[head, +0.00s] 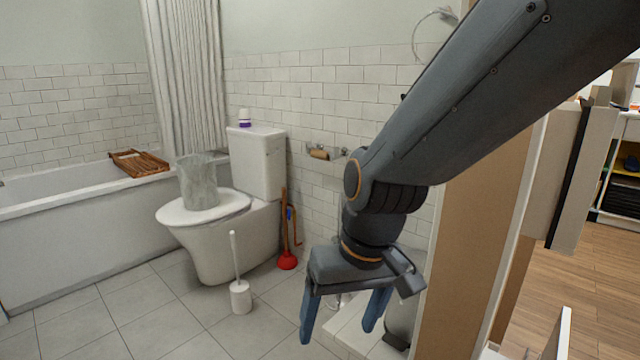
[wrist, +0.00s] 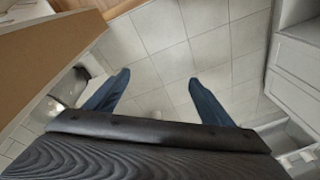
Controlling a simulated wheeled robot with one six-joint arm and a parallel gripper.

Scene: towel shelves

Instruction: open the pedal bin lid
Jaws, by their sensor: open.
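A grey metallic pedal bin (head: 401,318) stands at the lower right of the head view, beside the brown partition. My gripper (head: 337,335) points down, open and empty, in front and to the left of the bin. In the wrist view its blue fingers (wrist: 159,76) are spread over the tiled floor.
A toilet (head: 235,250) with a grey basket (head: 198,182) on its lid stands left of my arm. A toilet brush (head: 240,295) and red plunger (head: 287,260) stand on the floor. The brown partition (head: 465,260) is close on the right. Floor tiles at front left are clear.

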